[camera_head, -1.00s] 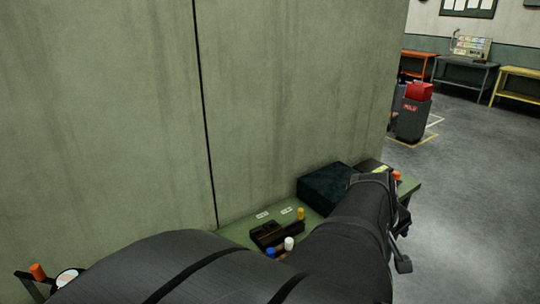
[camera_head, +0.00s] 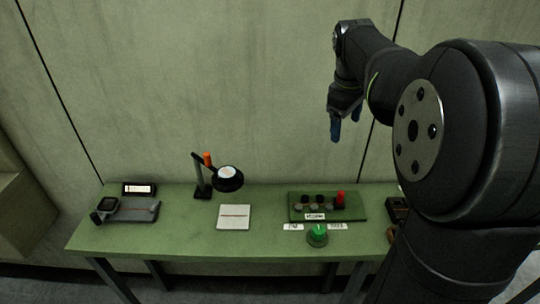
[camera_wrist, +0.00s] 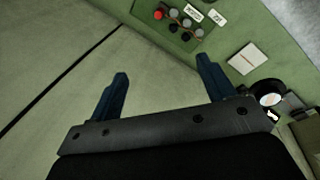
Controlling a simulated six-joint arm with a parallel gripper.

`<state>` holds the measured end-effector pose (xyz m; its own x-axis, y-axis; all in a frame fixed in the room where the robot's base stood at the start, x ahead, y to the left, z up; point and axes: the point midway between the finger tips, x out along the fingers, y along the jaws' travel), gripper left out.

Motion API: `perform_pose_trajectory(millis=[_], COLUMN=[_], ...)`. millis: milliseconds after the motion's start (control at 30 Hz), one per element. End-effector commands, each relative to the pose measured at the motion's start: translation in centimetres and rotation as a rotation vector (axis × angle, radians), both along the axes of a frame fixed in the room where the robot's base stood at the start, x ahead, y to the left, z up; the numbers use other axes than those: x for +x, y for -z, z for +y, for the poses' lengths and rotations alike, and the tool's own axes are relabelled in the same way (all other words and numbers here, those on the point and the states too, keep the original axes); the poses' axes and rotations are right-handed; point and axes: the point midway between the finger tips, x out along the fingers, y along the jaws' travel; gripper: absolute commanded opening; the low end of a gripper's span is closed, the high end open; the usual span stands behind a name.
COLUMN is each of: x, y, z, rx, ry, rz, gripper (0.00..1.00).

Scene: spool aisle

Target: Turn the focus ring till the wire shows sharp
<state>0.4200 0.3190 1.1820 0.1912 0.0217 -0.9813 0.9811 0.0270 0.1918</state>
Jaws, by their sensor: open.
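A magnifier with a black ring (camera_head: 229,184) around a pale lens is held on a dark stand with an orange knob, above the green bench. Below it lies a white plate (camera_head: 234,224) with a thin reddish line across it, likely the wire. In the wrist view the ring (camera_wrist: 268,103) and plate (camera_wrist: 246,66) lie at the right. My gripper (camera_head: 336,125) is high above the bench, right of the magnifier, with its fingers pointing down. In the wrist view, its two blue fingers (camera_wrist: 162,70) stand apart with nothing between them.
A green panel (camera_head: 297,213) with several knobs, one red, sits right of the plate. A green dial (camera_head: 317,236) stands before it. A grey device (camera_head: 130,212) is at the bench's left. The wall (camera_head: 250,80) rises close behind the bench.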

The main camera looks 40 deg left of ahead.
Motion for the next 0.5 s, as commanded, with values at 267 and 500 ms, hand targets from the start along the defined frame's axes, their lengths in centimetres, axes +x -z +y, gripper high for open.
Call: perform_pose_trajectory(millis=[267,500], x=[-10.5,-19.3], y=[-1.6,-2.6], z=[13.6,19.9], rx=[-0.033,-0.068], ry=[-0.333,-0.545], rz=[0.101,0.163], gripper=[0.75,0.75])
